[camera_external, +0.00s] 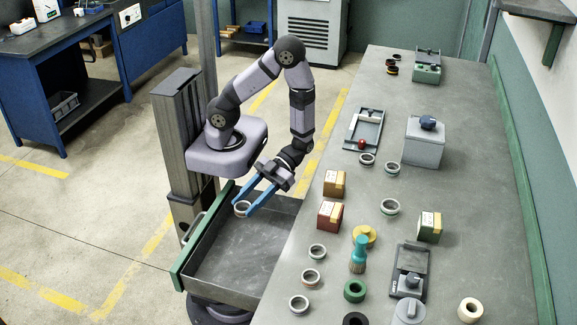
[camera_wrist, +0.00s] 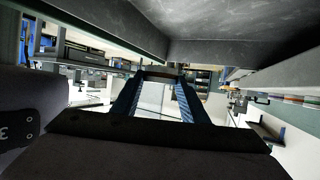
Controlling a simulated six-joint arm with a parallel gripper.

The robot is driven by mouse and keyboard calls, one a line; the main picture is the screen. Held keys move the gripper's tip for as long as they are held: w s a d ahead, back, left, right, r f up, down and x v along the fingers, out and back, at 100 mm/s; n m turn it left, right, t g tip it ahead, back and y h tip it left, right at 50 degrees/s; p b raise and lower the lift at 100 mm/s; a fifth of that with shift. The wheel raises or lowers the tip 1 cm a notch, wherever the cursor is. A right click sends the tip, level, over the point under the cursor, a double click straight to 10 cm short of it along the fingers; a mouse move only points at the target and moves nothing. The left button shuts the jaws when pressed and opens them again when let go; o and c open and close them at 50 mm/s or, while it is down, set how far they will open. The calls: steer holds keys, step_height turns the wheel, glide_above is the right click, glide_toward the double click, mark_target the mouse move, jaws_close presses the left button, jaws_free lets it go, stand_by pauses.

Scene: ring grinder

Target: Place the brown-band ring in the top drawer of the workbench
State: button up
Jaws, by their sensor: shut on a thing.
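My gripper (camera_external: 246,202) has blue fingers and is shut on a ring (camera_external: 241,209), held near the fingertips. The ring looks pale in the external view; a thin brownish edge (camera_wrist: 160,74) shows between the fingertips in the wrist view. The drawer (camera_external: 232,262) of the workbench is pulled out at the left, with a green front and a bare grey floor. The gripper and ring are over the drawer's far part, close to its far wall in the picture. I cannot tell the exact height of the ring above the floor.
The workbench top (camera_external: 385,75) lies to the right. It carries several loose rings, a red box (camera_external: 330,215), a brown box (camera_external: 334,184), a green box (camera_external: 429,227) and a brush (camera_external: 358,255). The near part of the drawer is free.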

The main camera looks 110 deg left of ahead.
steer(key=shift+f+b, duration=0.35)
steer(key=shift+f, duration=4.4)
steer(key=shift+f+b, duration=0.3)
steer(key=shift+f, duration=0.4)
steer(key=o, duration=1.1)
steer(key=shift+f, duration=0.1)
steer(key=shift+o, duration=0.2)
steer(key=shift+w+r+p, duration=0.15)
steer(key=shift+r+p, duration=0.2)
steer(key=shift+r, duration=0.4)
steer(key=v, duration=0.4)
steer(key=shift+w+a+b, duration=0.1)
steer(key=shift+a+b, duration=0.15)
steer(key=shift+b, duration=0.1)
step_height(320, 180, up, 7)
steer(key=shift+a+r, duration=0.15)
steer(key=shift+r, duration=0.05)
